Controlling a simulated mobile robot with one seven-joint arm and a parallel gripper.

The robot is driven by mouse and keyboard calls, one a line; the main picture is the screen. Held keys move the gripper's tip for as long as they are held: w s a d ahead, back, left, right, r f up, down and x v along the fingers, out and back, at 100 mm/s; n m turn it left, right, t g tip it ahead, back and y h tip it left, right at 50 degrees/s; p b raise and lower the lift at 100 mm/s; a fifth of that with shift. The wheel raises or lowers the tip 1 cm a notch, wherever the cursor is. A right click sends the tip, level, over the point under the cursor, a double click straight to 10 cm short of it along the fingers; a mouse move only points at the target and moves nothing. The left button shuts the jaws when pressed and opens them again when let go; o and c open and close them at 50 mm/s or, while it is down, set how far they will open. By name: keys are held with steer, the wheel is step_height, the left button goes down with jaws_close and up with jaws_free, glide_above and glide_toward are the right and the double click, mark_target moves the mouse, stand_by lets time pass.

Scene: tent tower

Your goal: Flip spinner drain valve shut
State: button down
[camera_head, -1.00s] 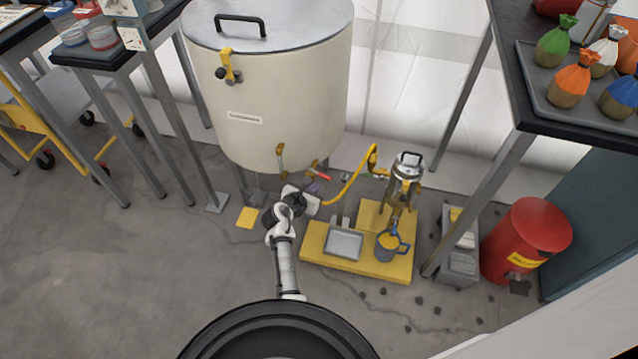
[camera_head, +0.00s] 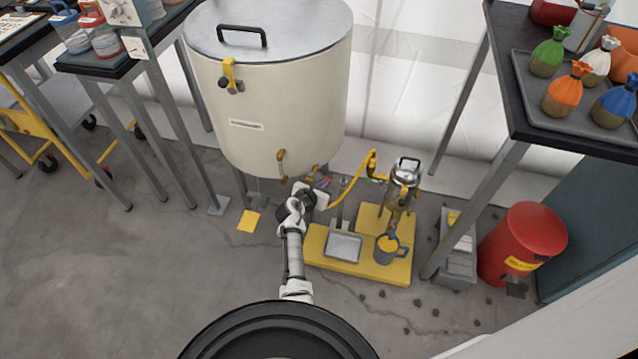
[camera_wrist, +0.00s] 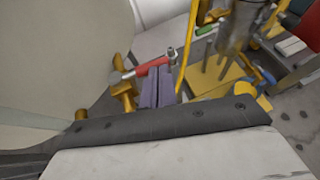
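A big cream drum (camera_head: 270,95) with a grey lid stands at the back. Low on its wall is a brass valve (camera_wrist: 122,85) with a red lever (camera_wrist: 150,66), seen in the wrist view. The lever points right and slightly up, away from the drum. My gripper (camera_wrist: 157,74) has its two purple-grey fingers side by side and nearly together, just under the lever. I cannot tell whether the fingertips touch it. Nothing shows held between them. In the head view, my gripper (camera_head: 320,186) is low at the drum's front right, and the valve is mostly hidden.
A yellow hose (camera_head: 352,184) runs beside my gripper towards a steel vessel (camera_head: 404,180). A yellow platform (camera_head: 385,268) carries a grey tray (camera_head: 342,247) and a blue mug (camera_head: 386,252). A red bin (camera_head: 525,242) stands at right. The floor at front left is clear.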

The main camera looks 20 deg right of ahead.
steer(key=shift+w+d, duration=0.1)
steer(key=shift+d, duration=0.15)
steer(key=shift+a, duration=0.1)
steer(key=shift+a+p, duration=0.3)
steer(key=shift+a, duration=0.45)
steer(key=shift+s, duration=0.2)
